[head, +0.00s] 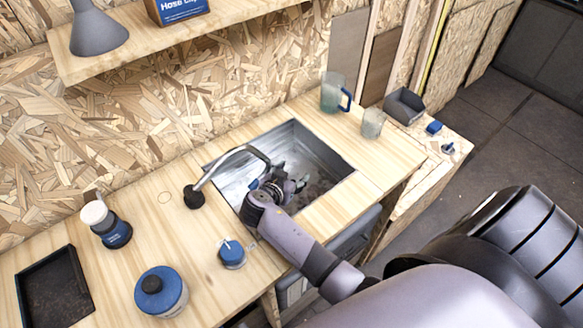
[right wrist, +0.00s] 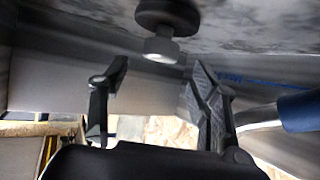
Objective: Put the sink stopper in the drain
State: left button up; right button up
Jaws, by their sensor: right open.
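My right gripper (head: 296,186) reaches down into the metal sink (head: 335,163) in the head view. In the right wrist view this gripper (right wrist: 160,78) is open, with nothing between its fingers. The sink stopper (right wrist: 165,22), a dark disc with a pale metal knob, is at the top of that view, against the sink floor. Its knob points toward the gap between the fingertips, apart from them. I cannot tell whether the stopper covers the drain; no drain opening shows. In the head view I cannot make out the stopper. My left gripper is not in view.
The curved faucet (head: 222,166) arches over the sink near my right gripper. A blue-handled item (right wrist: 302,110) lies beside the gripper. A pitcher (head: 333,92) and a glass (head: 373,123) stand right of the sink. A blue-lidded jar (head: 162,292) and bottle (head: 108,228) stand left.

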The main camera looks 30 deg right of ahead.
pick_arm(q)
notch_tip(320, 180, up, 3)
jog(key=shift+p, duration=1)
pick_arm(e)
jog(key=v, duration=0.7)
jog(key=shift+r, duration=0.55)
jog(key=shift+a, duration=0.15)
